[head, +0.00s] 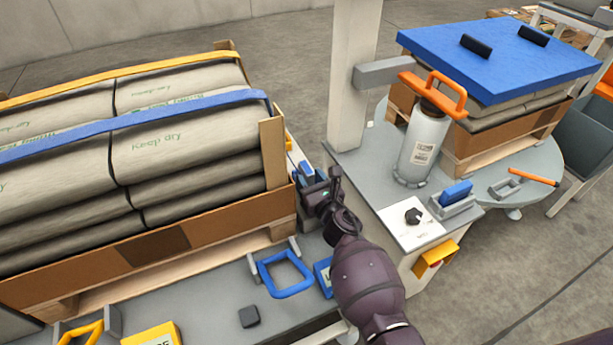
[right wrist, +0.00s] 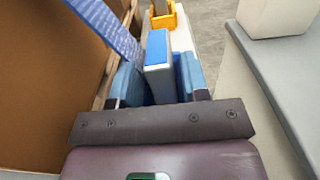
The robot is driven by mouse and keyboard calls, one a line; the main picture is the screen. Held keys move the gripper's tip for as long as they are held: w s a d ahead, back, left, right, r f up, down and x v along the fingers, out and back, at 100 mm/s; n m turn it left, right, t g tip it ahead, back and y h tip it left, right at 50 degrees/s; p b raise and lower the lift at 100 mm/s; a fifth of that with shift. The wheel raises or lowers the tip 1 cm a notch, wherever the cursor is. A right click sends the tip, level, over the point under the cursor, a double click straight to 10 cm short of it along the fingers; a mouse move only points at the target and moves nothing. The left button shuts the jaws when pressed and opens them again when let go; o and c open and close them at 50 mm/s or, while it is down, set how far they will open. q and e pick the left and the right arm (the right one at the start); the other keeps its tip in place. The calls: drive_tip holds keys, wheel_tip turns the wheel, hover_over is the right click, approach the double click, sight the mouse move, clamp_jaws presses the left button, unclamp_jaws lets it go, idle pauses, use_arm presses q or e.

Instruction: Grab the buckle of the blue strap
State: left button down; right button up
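The blue strap (head: 150,118) runs across the grey sacks and over the pallet's right edge. It also hangs at the upper left of the right wrist view (right wrist: 108,27). Its buckle, a grey block with a blue face (right wrist: 158,65), stands between the fingers of my right gripper (right wrist: 160,85). A gap seems to show at the right finger, so the gripper looks open around the buckle. In the head view my right gripper (head: 314,188) is beside the pallet's right end and partly hides the buckle (head: 307,172). My left gripper is out of view.
An orange strap (head: 130,73) lies farther back, with a yellow-orange buckle (right wrist: 163,16) beyond the blue one. The brown pallet wall (right wrist: 40,80) is close on the left. A grey cabinet (head: 375,185) stands to the right. A blue handle (head: 285,275) is in front.

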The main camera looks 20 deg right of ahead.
clamp_jaws()
